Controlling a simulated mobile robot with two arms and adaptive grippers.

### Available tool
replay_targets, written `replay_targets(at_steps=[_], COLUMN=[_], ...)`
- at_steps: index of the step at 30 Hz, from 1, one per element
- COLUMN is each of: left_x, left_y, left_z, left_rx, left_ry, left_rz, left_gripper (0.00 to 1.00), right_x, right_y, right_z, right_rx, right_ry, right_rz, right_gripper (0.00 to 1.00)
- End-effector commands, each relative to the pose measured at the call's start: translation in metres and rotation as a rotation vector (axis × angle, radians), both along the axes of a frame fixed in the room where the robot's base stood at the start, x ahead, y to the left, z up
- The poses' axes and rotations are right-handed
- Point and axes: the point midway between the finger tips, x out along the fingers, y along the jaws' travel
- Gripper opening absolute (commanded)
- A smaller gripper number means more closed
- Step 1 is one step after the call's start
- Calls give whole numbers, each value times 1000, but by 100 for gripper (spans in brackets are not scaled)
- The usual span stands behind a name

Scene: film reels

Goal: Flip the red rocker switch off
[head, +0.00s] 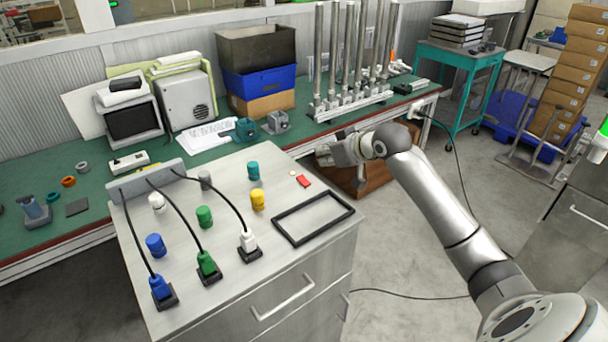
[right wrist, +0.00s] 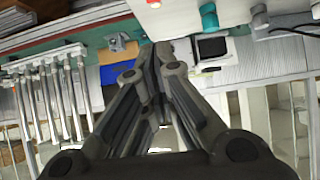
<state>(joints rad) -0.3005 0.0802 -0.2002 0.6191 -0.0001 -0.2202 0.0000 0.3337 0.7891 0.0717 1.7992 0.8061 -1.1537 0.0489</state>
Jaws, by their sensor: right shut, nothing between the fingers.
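A small red piece, which looks like the red rocker switch (head: 304,181), sits on the grey cabinet top (head: 180,262) near its back right edge. A small pale yellow round spot (head: 293,173) is just beside it. Which way the rocker is tilted is too small to tell. My right gripper (head: 323,154) is to the right of and behind the switch in the head view, apart from it. In the right wrist view its fingers (right wrist: 160,55) are together and empty. A red edge (right wrist: 153,3) shows at the top of that view. My left gripper is out of view.
A black rectangular frame (head: 313,218) lies in front of the switch. A yellow cylinder (head: 257,200) and a teal one (head: 253,170) stand to its left. Further left, cables run to blue, green and white plugs. A rack of metal rods (head: 350,98) stands on the green bench behind.

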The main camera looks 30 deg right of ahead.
Motion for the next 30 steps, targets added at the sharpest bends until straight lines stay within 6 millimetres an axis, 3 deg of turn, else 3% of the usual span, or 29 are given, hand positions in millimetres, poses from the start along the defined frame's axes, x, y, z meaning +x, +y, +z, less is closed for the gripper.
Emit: replay_targets(at_steps=[11,30], left_x=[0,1], left_y=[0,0], left_z=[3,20], left_rx=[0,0], left_ry=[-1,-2], left_rz=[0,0], left_gripper=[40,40], right_x=[5,80], right_y=[0,7], right_z=[-2,-54], right_rx=[3,4], right_ry=[0,-1], right_rz=[-1,-1], right_gripper=[0,0])
